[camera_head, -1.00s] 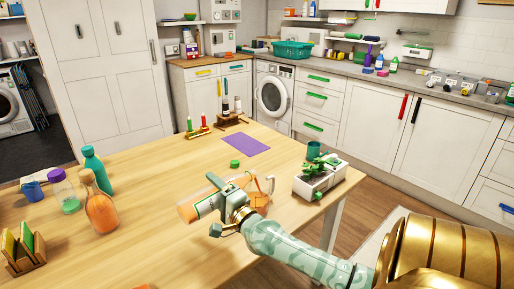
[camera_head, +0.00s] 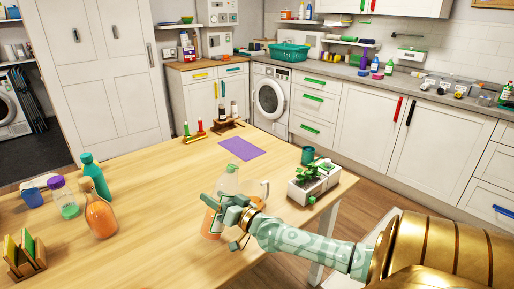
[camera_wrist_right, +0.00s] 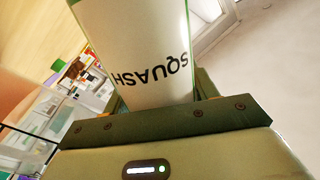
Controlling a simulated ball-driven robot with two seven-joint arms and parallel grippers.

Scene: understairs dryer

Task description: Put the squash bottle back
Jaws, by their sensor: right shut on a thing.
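The squash bottle (camera_head: 211,227) is clear on top with orange in its lower part. It stands roughly upright near the right side of the wooden table. My right gripper (camera_head: 232,211) is shut around its middle and hides part of it. In the right wrist view, the white label reading SQUASH (camera_wrist_right: 155,65) sits between the fingers. I cannot tell whether the bottle's base touches the table. A green patch shows at its top, cap or lid behind. My left gripper is not in view.
A planter (camera_head: 313,185) is right of the gripper, and a glass mug is just behind it. A purple mat (camera_head: 242,148) lies beyond. At left stand a teal bottle (camera_head: 95,175), an orange carafe (camera_head: 100,214) and a purple-capped bottle (camera_head: 64,200). The table's middle (camera_head: 160,190) is clear.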

